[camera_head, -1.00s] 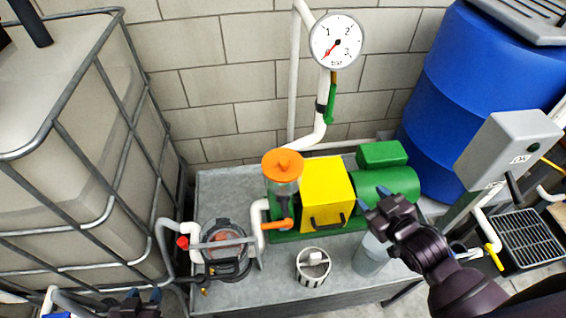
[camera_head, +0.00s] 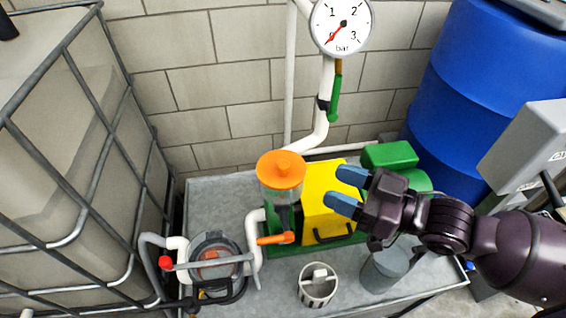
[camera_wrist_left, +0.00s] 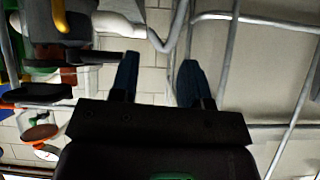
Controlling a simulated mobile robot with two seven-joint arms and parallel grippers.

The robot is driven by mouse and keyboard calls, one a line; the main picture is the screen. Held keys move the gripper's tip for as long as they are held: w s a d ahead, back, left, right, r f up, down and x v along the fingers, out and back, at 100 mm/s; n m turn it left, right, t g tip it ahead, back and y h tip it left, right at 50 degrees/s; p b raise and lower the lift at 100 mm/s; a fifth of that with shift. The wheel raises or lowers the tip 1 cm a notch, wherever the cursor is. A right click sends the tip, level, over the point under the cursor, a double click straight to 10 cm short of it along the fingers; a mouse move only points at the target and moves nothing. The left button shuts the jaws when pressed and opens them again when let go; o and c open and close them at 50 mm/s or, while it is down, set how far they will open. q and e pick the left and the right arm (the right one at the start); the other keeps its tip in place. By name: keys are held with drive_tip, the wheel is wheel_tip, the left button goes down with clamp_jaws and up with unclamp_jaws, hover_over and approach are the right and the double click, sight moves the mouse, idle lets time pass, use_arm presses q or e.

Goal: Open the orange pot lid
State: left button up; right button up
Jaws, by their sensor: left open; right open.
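The orange pot lid (camera_head: 281,168) is a round disc with a small knob on top. It sits on a clear pot (camera_head: 283,192) on the green pump unit, left of the yellow cover (camera_head: 322,196). My right gripper (camera_head: 345,190) is open and empty, over the yellow cover and to the right of the lid, fingers pointing left toward it. A gap separates the fingertips from the lid. My left gripper (camera_wrist_left: 160,85) shows in the left wrist view, open with nothing between its fingers; it is not clear in the head view.
An orange lever (camera_head: 276,239) is below the pot. A white pipe and gauge (camera_head: 341,24) rise behind it. A round housing (camera_head: 215,258) and white strainer basket (camera_head: 318,285) stand in front on the metal bench (camera_head: 215,194). A caged tank is left, a blue drum (camera_head: 470,85) right.

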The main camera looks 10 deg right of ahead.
sight(290, 168)
drive_tip(key=x, duration=1)
drive_tip(key=shift+w+a+f+b, duration=0.1)
drive_tip(key=shift+w+a+b, duration=0.2)
drive_tip(key=shift+b, duration=0.1)
clamp_jaws()
